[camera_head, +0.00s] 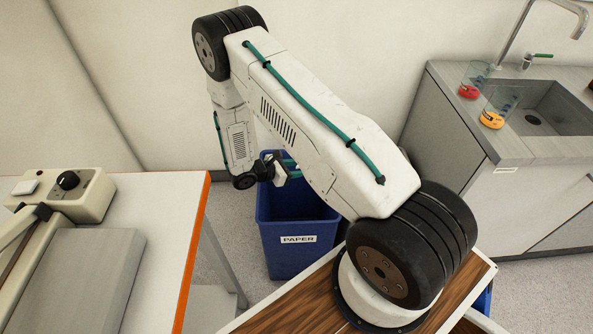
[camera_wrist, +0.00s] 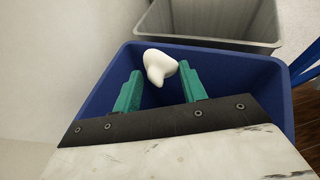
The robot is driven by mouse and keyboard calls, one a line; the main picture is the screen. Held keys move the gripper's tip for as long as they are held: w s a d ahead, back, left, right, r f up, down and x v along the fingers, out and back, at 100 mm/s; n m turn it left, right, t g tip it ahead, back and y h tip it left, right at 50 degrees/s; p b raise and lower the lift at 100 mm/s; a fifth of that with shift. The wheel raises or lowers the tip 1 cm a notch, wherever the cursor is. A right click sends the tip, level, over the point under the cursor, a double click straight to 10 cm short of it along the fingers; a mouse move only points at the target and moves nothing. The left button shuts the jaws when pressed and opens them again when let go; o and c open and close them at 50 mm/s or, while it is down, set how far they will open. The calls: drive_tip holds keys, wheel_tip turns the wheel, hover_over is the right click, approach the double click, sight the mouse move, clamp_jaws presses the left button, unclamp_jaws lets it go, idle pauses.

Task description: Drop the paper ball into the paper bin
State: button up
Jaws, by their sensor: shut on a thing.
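The blue paper bin (camera_head: 275,257), labelled PAPER, stands on the floor in the middle of the head view. Its rim also shows in the wrist view (camera_wrist: 270,80), around the gripper. My gripper (camera_wrist: 160,72), with two green fingers, is shut on the white paper ball (camera_wrist: 157,62) at the fingertips. In the wrist view, the gripper and ball are seen against the bin's opening. Their height relative to the rim is hard to tell. In the head view my arm hangs over the bin and hides part of its rim; I cannot make out the ball there.
A grey bin (camera_wrist: 225,28) stands right beside the blue one in the wrist view. A white table with an orange edge (camera_head: 193,245) is at the left, holding a beige device (camera_head: 85,195). A counter with a sink (camera_head: 540,125) and beakers (camera_head: 492,119) is at the right.

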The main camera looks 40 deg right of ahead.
wheel_tip(320, 180, down, 6)
drive_tip(key=shift+s+f, duration=0.25)
drive_tip(key=shift+s, duration=0.05)
drive_tip(key=shift+a, duration=0.1)
idle(0.3)
drive_tip(key=o, duration=1)
drive_tip(key=shift+o, duration=0.2)
drive_tip(key=v, duration=0.7)
drive_tip(key=shift+w+a+r, duration=0.15)
drive_tip(key=shift+w+a, duration=0.05)
drive_tip(key=shift+a, duration=0.15)
drive_tip(key=shift+s+g, duration=0.1)
drive_tip(key=shift+g, duration=0.2)
